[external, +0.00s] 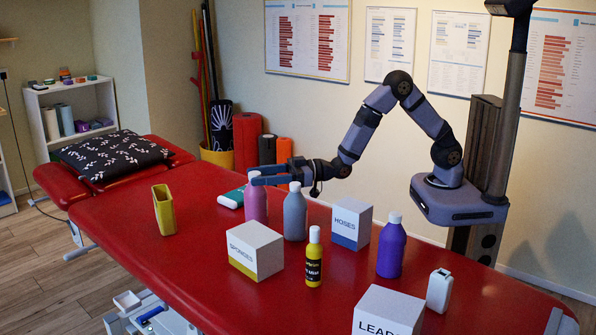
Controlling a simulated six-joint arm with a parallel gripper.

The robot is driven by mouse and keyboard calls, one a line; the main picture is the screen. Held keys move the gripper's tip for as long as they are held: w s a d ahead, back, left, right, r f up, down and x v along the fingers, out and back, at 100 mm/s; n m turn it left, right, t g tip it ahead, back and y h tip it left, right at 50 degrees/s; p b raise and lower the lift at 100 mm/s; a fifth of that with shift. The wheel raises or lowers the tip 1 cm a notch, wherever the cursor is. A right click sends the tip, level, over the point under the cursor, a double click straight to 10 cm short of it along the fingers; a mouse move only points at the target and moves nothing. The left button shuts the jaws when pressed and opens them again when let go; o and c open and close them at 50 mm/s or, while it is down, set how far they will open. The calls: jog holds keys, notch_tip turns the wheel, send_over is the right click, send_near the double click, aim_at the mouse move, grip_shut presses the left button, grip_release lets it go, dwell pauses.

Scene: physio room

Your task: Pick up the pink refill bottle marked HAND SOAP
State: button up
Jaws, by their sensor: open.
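A pink bottle (256,206) with a white cap stands upright on the red treatment table, left of a grey bottle (295,217). No marking can be read on its visible side. My gripper (262,175) is open, with its fingers pointing left at the height of the pink bottle's cap. The fingers overlap the cap and upper neck in this view and partly hide them. I cannot tell whether the fingers touch the bottle or whether it stands fully between them.
The red table (190,265) also holds a SPONGES box (255,251), a HOSES box (351,222), a yellow bottle (314,259), a purple bottle (391,250), a white container (439,290), a LEADS box (388,312), a yellow holder (163,210) and a green-and-white item (232,197).

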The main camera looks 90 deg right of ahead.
jog(key=shift+w+r, duration=0.1)
jog(key=shift+w, duration=0.55)
jog(key=shift+w+a+p, duration=0.15)
jog(key=shift+w+p, duration=0.15)
jog(key=shift+w, duration=0.75)
jog(key=shift+w+a+p, duration=0.15)
jog(key=shift+w+p, duration=0.1)
jog(key=shift+w, duration=0.8)
jog(key=shift+c, duration=0.6)
grip_shut()
jog(key=shift+r, duration=0.15)
